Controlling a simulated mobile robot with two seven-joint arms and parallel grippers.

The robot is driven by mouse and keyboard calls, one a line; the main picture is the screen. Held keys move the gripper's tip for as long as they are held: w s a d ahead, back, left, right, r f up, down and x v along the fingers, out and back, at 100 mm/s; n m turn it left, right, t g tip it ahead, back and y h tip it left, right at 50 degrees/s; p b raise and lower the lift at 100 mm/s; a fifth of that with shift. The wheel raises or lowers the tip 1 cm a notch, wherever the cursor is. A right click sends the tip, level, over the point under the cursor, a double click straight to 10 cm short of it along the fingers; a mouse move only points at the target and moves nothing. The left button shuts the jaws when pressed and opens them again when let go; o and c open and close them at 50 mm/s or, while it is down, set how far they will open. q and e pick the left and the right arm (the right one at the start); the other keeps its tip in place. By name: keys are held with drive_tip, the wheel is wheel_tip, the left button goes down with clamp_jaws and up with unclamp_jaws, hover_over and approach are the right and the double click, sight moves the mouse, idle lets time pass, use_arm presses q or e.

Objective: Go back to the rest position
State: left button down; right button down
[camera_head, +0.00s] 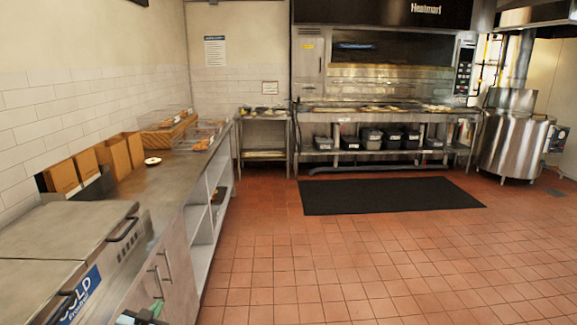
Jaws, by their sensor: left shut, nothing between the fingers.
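My left gripper (144,317) shows only in part at the bottom edge, low in front of the counter's cabinet doors. It is shut with nothing in it, apart from the counter, and most of it is cut off by the frame. My right gripper is not in view. A large round steel kettle (512,140) stands on the floor at the far right.
A long steel counter (172,184) runs along the left wall, with brown boxes (114,157), clear display bins (194,138) and a cold unit (60,232). A black mat (390,195) lies before the oven (385,70). The red tiled floor (370,265) is clear.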

use_arm(q)
drive_tip(key=s+d+f+g+h, duration=0.1)
drive_tip(key=s+d+f, duration=0.3)
drive_tip(key=s+f, duration=0.3)
drive_tip(key=s+d+f+g, duration=0.25)
drive_tip(key=s+f, duration=0.25)
drive_tip(key=s, duration=0.4)
drive_tip(key=s+d+f+g, duration=0.1)
drive_tip(key=s+d+f, duration=0.1)
drive_tip(key=s, duration=0.8)
drive_tip(key=s+d+f+n+g+h, duration=0.1)
drive_tip(key=s+d, duration=0.3)
drive_tip(key=s, duration=0.6)
drive_tip(key=shift+s+d+f+h, duration=0.15)
drive_tip(key=shift+d+f+h, duration=0.2)
drive_tip(key=shift+f, duration=0.55)
